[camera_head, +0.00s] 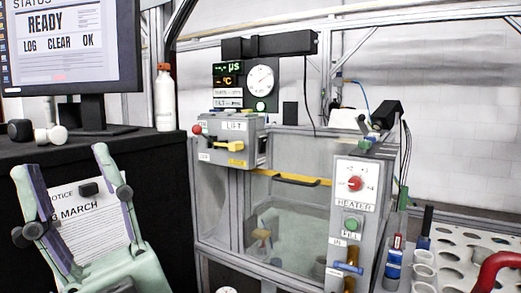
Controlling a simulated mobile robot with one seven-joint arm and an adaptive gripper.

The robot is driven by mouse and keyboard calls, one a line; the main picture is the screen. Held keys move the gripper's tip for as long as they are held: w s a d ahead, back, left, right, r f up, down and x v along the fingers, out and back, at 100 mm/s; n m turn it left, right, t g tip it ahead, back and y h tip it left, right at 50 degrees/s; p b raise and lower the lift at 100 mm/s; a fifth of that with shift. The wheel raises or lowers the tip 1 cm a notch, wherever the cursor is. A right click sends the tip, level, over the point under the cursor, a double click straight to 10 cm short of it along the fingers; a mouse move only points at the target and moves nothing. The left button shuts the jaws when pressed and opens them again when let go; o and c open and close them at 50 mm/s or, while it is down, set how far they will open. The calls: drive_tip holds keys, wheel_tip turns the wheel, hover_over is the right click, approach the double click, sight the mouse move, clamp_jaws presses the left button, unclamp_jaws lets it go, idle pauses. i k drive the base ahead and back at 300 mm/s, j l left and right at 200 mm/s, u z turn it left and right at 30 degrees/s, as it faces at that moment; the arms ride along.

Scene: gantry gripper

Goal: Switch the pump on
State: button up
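No label reading "pump" is legible. A grey panel (343,210) at right carries a red knob (355,184) above the word HEATER. Below it is a green button (352,223) with a small label that seems to read FILL. Lower still is a blue valve handle (347,268) beside a label IN. A grey box (233,141) marked LIFT has a red ball knob (197,129) and a yellow lever (228,146). My gripper (61,161) is at lower left, fingers wide apart and empty, well left of the panels.
A notice sheet (88,222) shows behind my gripper on the black cabinet (168,200). A monitor (70,45), white bottle (165,98) and dumbbell-like items stand on top. A clear tank (290,225) with a yellow-black bar fills the middle. A perforated rack (455,258) is at right.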

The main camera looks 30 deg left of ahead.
sight(262, 147)
drive_tip(key=i+l+u, duration=0.2)
drive_tip(key=i+u, duration=0.15)
drive_tip(key=i+l+u, duration=0.3)
drive_tip(key=i, duration=0.2)
